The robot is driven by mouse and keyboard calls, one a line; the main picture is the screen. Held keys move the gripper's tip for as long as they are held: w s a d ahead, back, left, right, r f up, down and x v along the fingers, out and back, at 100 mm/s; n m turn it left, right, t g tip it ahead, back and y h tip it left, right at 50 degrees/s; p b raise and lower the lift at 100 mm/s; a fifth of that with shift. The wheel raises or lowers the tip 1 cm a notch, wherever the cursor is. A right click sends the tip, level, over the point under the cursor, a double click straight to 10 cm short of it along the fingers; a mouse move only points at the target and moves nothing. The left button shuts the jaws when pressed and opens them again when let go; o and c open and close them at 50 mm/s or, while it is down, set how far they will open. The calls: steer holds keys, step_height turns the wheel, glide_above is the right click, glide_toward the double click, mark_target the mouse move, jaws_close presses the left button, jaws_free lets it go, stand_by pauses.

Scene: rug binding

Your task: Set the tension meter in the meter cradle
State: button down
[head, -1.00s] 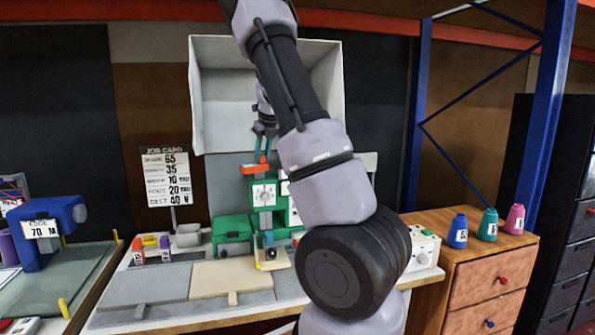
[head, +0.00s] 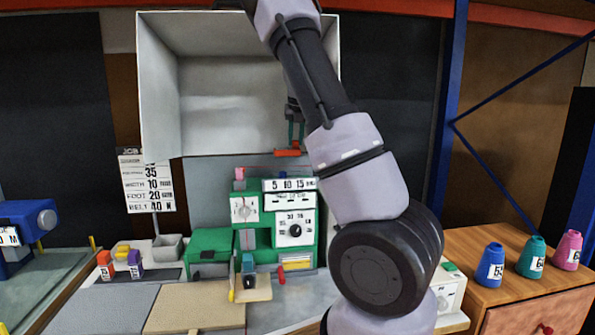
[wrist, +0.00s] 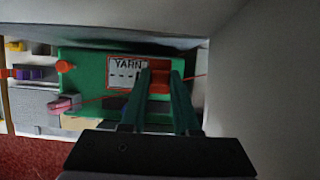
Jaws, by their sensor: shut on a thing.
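My gripper (head: 295,138) is up above the green sewing machine, in front of the white hood. It is shut on an orange-red piece, which I take to be the tension meter (head: 288,153); this is a small bar below the fingers, its face not readable. The green machine (head: 205,240) stands below with dials and number panels. I cannot make out the meter cradle for certain.
A white hood (head: 160,90) stands close behind my gripper. A thin pink-red thread runs across the machine's top from a pink piece (head: 240,174). Blue (head: 490,262), teal (head: 531,255) and pink (head: 568,248) cones stand on the wooden cabinet at right.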

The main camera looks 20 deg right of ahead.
mark_target(296, 148)
step_height(296, 148, down, 5)
steer(key=shift+d+r, duration=0.1)
steer(key=shift+f, duration=1.8)
steer(key=c, duration=0.7)
jaws_free()
steer(key=shift+f, duration=0.15)
steer(key=shift+o, duration=0.2)
steer(key=v, duration=1.2)
